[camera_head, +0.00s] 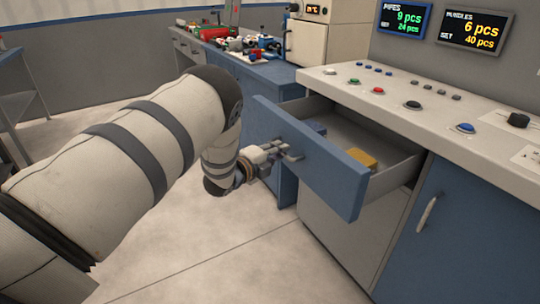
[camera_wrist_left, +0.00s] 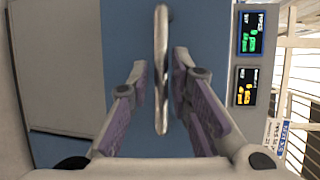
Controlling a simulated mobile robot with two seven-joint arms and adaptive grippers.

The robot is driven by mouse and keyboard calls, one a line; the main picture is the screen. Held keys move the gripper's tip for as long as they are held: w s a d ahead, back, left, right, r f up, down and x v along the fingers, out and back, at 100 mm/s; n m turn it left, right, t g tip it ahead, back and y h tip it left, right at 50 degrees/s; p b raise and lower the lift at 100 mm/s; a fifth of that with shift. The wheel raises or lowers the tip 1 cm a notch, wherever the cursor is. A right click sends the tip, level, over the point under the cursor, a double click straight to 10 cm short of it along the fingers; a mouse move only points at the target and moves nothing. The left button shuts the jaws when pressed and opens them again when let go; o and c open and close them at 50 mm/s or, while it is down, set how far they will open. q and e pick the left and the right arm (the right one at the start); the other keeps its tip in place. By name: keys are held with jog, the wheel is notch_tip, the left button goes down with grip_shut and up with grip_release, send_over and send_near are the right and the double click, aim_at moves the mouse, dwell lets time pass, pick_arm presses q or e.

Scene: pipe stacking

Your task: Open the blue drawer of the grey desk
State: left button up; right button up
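The blue drawer (camera_head: 335,185) of the grey desk (camera_head: 345,82) stands pulled well out in the head view, so its grey inside shows. My left gripper (camera_head: 291,152) is at the outer face of the drawer front. In the left wrist view the drawer's metal handle (camera_wrist_left: 161,75) runs between the two fingers of my left gripper (camera_wrist_left: 161,62). The fingers are apart, one on each side of the handle, with a narrow gap to it on both sides. The blue drawer front (camera_wrist_left: 215,60) fills the background there. My right gripper is in neither view.
Buttons, such as a blue one (camera_head: 466,128), sit on the desk top. A blue cupboard door (camera_head: 465,225) is at right. A cluttered blue bench (camera_head: 262,72) stands behind. Floor (camera_head: 235,255) in front is clear.

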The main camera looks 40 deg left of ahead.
pick_arm(q)
jog(key=s+r, duration=0.2)
jog(key=s, duration=0.8)
jog(key=shift+s, duration=0.2)
